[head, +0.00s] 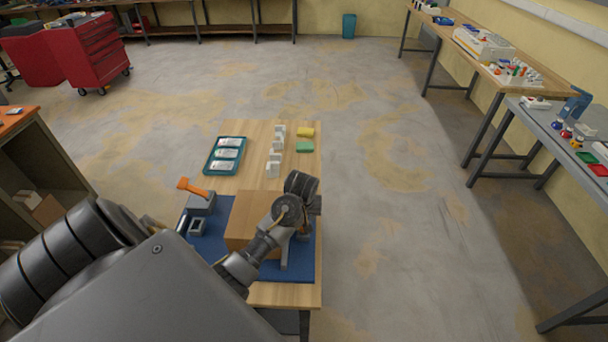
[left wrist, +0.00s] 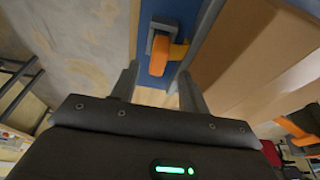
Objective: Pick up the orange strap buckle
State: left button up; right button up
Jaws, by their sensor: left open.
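In the left wrist view an orange piece (left wrist: 158,57), apparently the strap buckle, sits on a small grey block over the blue mat, beside the brown box. My left gripper (left wrist: 160,85) is open, and the piece shows just beyond the gap between its fingertips, apart from them. In the head view my left arm reaches over the right side of the box (head: 246,222) and seems to hide this spot. Another orange lever-like part (head: 192,187) stands on a grey block left of the box. My right gripper is in neither view.
The blue mat (head: 223,212) lies on the wooden table (head: 240,160). Behind it are a teal tray (head: 209,168) of white packs, several white blocks (head: 274,160), and yellow (head: 305,132) and green (head: 304,147) pieces. Open floor lies right of the table.

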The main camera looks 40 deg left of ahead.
pick_arm(q)
jog(key=shift+w+f, duration=0.3)
jog(key=shift+f, duration=0.55)
jog(key=p+x, duration=0.2)
jog(key=x, duration=0.2)
jog(key=shift+f, duration=0.4)
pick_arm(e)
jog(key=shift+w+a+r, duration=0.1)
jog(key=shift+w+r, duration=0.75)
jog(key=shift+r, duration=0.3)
pick_arm(q)
jog(key=shift+c, duration=0.4)
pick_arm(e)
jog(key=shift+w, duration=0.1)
pick_arm(q)
grip_shut()
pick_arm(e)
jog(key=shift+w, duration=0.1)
